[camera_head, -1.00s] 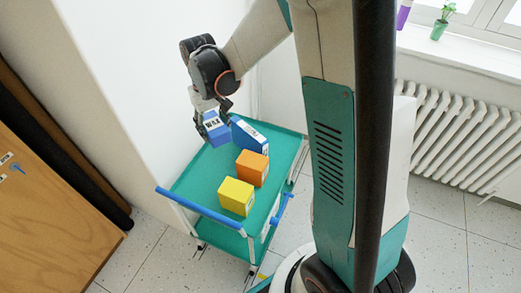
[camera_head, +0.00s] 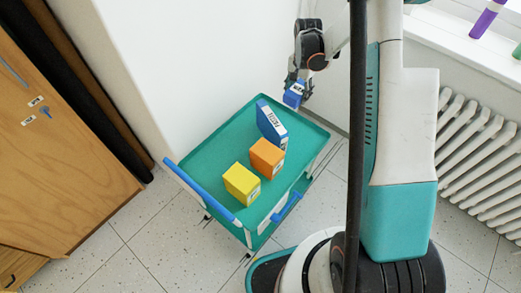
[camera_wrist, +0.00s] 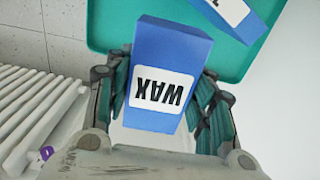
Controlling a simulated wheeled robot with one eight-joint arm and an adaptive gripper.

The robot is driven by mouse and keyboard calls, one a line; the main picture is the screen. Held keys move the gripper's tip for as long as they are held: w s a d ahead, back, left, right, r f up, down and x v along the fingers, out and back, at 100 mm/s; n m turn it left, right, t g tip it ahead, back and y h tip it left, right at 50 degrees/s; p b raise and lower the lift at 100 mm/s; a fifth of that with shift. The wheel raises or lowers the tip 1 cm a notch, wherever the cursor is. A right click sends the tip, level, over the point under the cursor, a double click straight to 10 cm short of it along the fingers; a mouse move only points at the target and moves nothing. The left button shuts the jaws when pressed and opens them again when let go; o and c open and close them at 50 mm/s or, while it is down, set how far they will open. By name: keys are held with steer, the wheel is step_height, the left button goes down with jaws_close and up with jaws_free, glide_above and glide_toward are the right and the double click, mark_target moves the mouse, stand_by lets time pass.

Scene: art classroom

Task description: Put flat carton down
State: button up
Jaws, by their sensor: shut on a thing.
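My gripper (camera_head: 296,84) is shut on a blue carton (camera_head: 293,96) with a white label. The carton hangs in the air near the far edge of the teal cart (camera_head: 212,145), just past that edge in the head view. A taller, flat blue carton (camera_head: 271,124) stands on the cart's top tray. Its corner also shows at the top of the wrist view (camera_wrist: 257,22).
An orange box (camera_head: 266,157) and a yellow box (camera_head: 241,183) stand on the tray towards its handle end. The tray's left part is bare. A white wall (camera_head: 190,60) is behind the cart, a radiator (camera_head: 480,160) at right, a wooden cabinet (camera_head: 60,150) at left.

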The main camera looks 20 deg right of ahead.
mark_target(292, 130)
step_height(292, 130, down, 20)
steer(key=b, duration=0.7)
steer(key=shift+f, duration=0.15)
steer(key=o, duration=1.2)
steer(key=shift+c, duration=0.2)
